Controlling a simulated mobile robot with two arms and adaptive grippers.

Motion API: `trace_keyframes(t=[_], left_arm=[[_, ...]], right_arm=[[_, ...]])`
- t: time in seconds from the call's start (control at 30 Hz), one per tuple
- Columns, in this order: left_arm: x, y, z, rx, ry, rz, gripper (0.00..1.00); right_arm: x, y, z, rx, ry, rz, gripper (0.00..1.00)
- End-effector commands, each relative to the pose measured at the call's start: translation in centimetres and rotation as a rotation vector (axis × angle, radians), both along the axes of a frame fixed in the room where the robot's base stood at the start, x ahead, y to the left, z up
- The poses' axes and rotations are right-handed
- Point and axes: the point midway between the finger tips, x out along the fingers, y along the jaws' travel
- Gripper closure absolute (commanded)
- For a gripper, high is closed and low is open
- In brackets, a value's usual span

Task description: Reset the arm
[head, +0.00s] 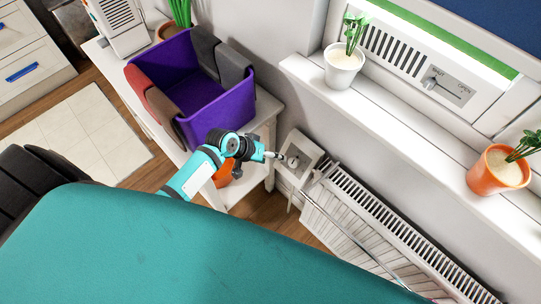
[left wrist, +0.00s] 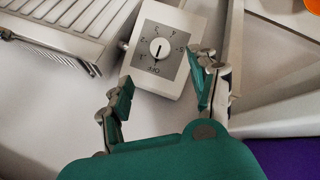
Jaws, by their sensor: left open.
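My left gripper (head: 268,155) reaches in from the lower left, beside a small white control box on the wall (head: 298,156). In the left wrist view my left gripper (left wrist: 164,76) is open, its two fingers apart and nothing between them. The control box (left wrist: 180,18) lies just beyond the fingertips, with a grey face, numbers and a round white knob (left wrist: 159,48). The knob's dark pointer points down toward the OFF mark. The fingers appear apart from the knob. My right gripper does not show.
A white radiator (head: 375,215) runs right of the box. A white side table (head: 262,108) holds a purple bin (head: 190,80) with cloths over its edges. An orange object (head: 223,176) sits below. Potted plants (head: 343,68) stand on the windowsill.

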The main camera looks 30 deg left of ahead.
Motion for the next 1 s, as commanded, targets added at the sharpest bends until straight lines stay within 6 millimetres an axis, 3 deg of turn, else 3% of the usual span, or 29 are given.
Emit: trace_keyframes(t=[0.47,0.57,0.67,0.77,0.9,1.0], left_arm=[[0.0,0.0,-0.1,0.001,0.000,0.000,0.39],[-0.5,0.3,-1.5,0.016,0.013,0.009,0.39],[-2.3,1.1,-5.3,0.064,0.052,0.027,0.39],[-5.8,2.3,-11.1,0.147,0.106,0.041,0.39],[-13.1,3.8,-19.0,0.282,0.182,0.009,0.39],[-19.3,4.2,-23.5,0.369,0.230,-0.050,0.39]], right_arm=[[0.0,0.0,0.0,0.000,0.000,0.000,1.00],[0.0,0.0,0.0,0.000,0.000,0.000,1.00],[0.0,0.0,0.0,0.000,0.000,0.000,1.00],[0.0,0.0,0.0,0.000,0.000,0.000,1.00],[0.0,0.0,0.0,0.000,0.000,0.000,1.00],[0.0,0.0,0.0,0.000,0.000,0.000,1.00]])
